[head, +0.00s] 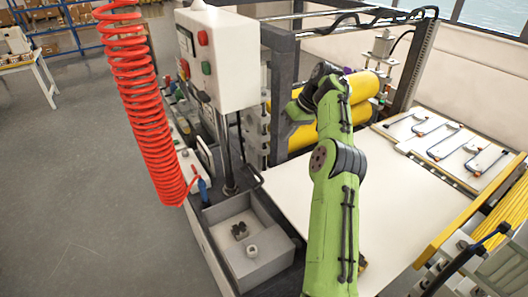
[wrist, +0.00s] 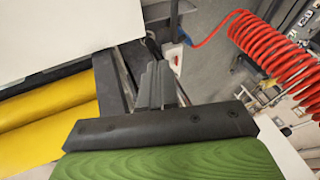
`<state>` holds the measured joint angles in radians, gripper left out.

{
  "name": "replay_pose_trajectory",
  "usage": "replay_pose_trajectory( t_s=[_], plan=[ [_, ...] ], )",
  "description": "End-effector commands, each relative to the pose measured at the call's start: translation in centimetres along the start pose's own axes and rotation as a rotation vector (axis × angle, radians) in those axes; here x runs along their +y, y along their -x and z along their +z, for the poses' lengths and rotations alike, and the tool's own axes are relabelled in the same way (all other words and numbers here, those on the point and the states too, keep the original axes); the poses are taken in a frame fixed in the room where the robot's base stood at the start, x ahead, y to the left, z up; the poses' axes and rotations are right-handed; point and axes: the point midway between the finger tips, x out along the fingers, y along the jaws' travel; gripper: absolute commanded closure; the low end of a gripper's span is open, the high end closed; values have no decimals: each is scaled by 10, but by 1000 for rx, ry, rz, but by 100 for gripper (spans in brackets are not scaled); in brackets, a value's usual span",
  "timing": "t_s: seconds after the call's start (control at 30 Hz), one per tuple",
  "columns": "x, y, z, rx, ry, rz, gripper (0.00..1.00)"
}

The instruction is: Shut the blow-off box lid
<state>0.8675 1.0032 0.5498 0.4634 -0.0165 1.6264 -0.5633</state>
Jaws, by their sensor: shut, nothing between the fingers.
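An open-topped grey box (head: 285,243) stands at the lower middle of the head view, beside the foot of the control post. A few small dark and pale parts lie inside it. I take it for the blow-off box, but I cannot make out a lid for certain. My gripper (wrist: 160,68) shows in the wrist view as dark fingers, closed together and empty, past a dark palm bar. In the head view my green arm reaches up towards the yellow rollers, and its fingers cannot be made out clearly. The gripper is well away from the grey box.
A white control box (head: 232,60) stands left of my arm. A red coiled hose (head: 135,90) hangs left of it and also shows in the wrist view (wrist: 272,45). Yellow rollers (head: 362,98) lie behind my arm. A white table surface (head: 410,195) spreads right.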

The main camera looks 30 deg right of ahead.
Motion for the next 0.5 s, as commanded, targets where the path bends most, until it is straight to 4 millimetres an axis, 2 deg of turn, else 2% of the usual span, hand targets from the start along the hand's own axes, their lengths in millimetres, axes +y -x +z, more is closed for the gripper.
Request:
replay_pose_trajectory(
  t_s=[0.07, 0.17, 0.5],
  plan=[
    [8, 1, 2, 11, -8, -11, 100],
    [10, -10, 4, 9, -8, -13, 100],
    [9, -86, 4, 7, -9, -12, 100]
  ],
)
